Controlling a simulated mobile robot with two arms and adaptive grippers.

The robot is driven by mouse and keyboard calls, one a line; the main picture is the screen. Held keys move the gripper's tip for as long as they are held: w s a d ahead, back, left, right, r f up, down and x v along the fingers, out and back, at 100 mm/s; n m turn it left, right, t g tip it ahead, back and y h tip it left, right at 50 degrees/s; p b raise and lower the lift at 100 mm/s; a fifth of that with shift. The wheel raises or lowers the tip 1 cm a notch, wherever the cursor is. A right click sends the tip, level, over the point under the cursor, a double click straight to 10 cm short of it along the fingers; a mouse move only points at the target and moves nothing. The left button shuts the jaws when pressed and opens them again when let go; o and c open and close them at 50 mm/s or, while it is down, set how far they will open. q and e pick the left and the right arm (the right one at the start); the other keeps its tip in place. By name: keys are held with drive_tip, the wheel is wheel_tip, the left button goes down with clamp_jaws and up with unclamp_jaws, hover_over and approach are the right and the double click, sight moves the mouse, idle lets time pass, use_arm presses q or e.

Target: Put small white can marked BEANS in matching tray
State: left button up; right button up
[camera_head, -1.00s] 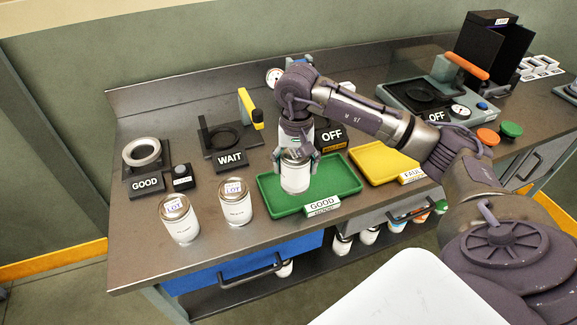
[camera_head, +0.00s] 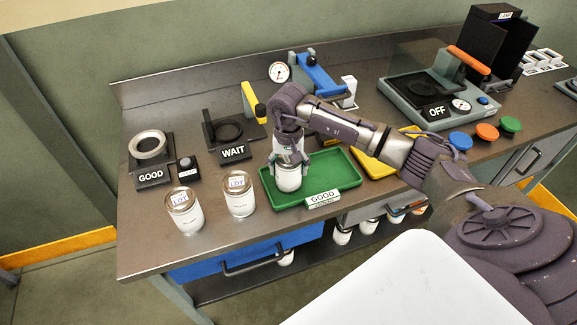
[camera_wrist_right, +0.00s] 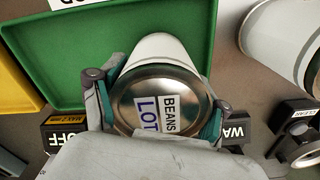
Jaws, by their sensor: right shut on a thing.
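The small white can marked BEANS (camera_head: 289,178) is gripped by my right gripper (camera_head: 287,163) over the left part of the green GOOD tray (camera_head: 338,171). In the right wrist view its metal lid with the labels BEANS and LOT (camera_wrist_right: 165,105) sits between the two fingers (camera_wrist_right: 158,108). The can looks roughly upright. I cannot tell whether its base touches the tray. The tray also shows in the right wrist view (camera_wrist_right: 60,45). My left gripper does not show.
Two white cans with LOT labels, one (camera_head: 185,210) further left and one (camera_head: 240,194) nearer, stand left of the tray. A yellow tray (camera_head: 375,163) lies to the right, partly behind my arm. A WAIT stand (camera_head: 233,151) and a GOOD stand (camera_head: 153,176) stand behind the cans.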

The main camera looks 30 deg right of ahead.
drive_tip(key=o, duration=1.8)
drive_tip(key=shift+c, duration=0.2)
drive_tip(key=shift+r, duration=0.35)
wheel_tip(320, 180, up, 11)
drive_tip(key=b, duration=0.3)
drive_tip(key=shift+f+b, duration=0.15)
drive_tip(key=shift+b, duration=0.25)
drive_tip(key=shift+r, duration=0.4)
